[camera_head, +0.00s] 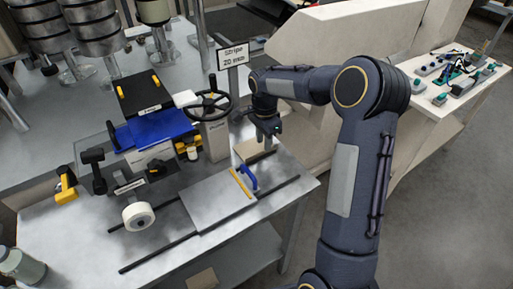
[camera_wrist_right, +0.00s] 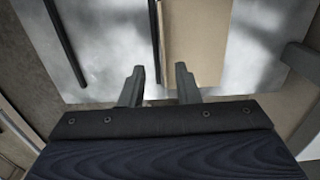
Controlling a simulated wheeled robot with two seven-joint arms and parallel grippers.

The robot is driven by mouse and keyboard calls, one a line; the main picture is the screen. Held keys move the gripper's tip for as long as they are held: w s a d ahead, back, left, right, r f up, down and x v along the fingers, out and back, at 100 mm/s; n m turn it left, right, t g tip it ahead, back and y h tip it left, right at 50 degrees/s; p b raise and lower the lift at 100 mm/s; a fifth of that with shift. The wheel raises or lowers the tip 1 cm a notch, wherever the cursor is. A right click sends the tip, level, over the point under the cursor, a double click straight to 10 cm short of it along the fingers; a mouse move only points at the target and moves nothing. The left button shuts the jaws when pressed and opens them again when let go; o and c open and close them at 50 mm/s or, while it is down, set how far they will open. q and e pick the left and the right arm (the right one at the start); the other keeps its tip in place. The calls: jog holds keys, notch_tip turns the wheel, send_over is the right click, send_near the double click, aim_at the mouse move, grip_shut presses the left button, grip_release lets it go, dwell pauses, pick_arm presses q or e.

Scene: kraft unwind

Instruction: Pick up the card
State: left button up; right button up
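A flat brown card (camera_head: 254,150) lies at the right end of the bench, beside the sign post. It also shows in the right wrist view (camera_wrist_right: 197,42), with a dark strip along its left edge. My right gripper (camera_head: 268,135) is above the card in the head view. In the right wrist view my right gripper (camera_wrist_right: 159,74) has its two fingers apart with nothing between them; the card's left edge shows beyond the gap. Contact with the card cannot be told. My left gripper is not in view.
A sign (camera_head: 233,56) on a post stands close behind the card. A metal plate (camera_head: 205,203) with a blue handle (camera_head: 249,177) lies on the bench (camera_head: 60,232). A black handwheel (camera_head: 205,105) and a white roll (camera_head: 138,216) are further left. A beige machine housing (camera_head: 325,45) stands behind my right arm.

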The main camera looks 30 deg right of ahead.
aim_at(263, 147)
jog(key=f, duration=0.4)
jog(key=shift+w+a+p, duration=0.1)
jog(key=shift+w+p, duration=0.15)
jog(key=shift+p, duration=0.05)
grip_shut()
